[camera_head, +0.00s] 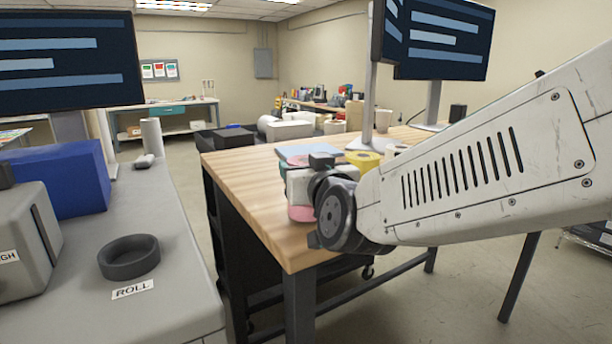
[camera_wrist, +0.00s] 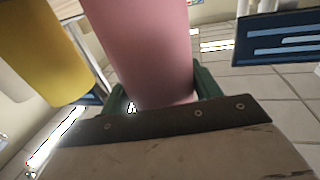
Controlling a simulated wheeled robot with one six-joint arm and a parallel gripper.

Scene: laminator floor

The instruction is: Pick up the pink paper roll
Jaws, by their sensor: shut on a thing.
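The pink paper roll (camera_wrist: 155,50) fills the middle of the wrist view, between the green fingers of my gripper (camera_wrist: 163,92), which is shut on it. In the head view the pink roll (camera_head: 300,213) is mostly hidden behind my gripper (camera_head: 305,183) and wrist. Only bits of pink show below and above the gripper, over the wooden table (camera_head: 250,185). I cannot tell whether the roll touches the tabletop.
A yellow roll (camera_head: 364,161) stands close behind, also in the wrist view (camera_wrist: 42,50), with a white roll (camera_head: 397,150) beside it. A monitor stand (camera_head: 372,90) rises behind. On the grey counter (camera_head: 175,255) at left sits a dark ring holder (camera_head: 129,257) labelled ROLL.

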